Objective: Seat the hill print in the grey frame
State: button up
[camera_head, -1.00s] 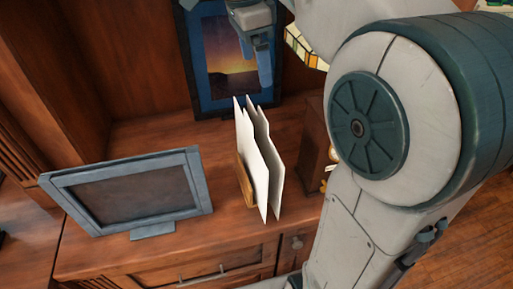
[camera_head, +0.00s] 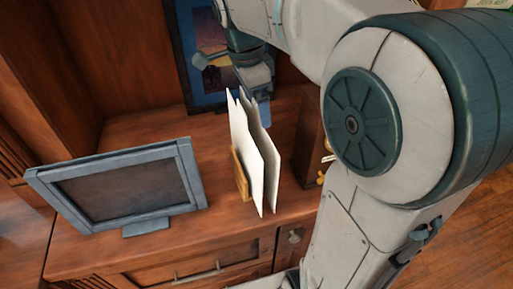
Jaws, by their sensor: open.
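The grey frame (camera_head: 123,188) stands on the wooden cabinet top at the left, on a small foot, and its dark panel shows no picture. Two white sheets (camera_head: 252,155) stand upright in a small wooden holder (camera_head: 238,176) to the right of the frame. Their picture sides are turned away, so I cannot tell which is the hill print. My gripper (camera_head: 258,110) is open, pointing down just behind the top edges of the sheets. The sheets hide part of the fingers, and I cannot tell whether they touch.
A blue-framed sunset picture (camera_head: 211,85) stands at the back, partly behind my arm. A dark wooden box-like object (camera_head: 310,140) stands right of the sheets. The cabinet top (camera_head: 140,128) is clear behind the grey frame.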

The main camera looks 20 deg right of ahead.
jog(key=shift+f, duration=0.1)
jog(key=shift+c, duration=0.3)
jog(key=c, duration=1.3)
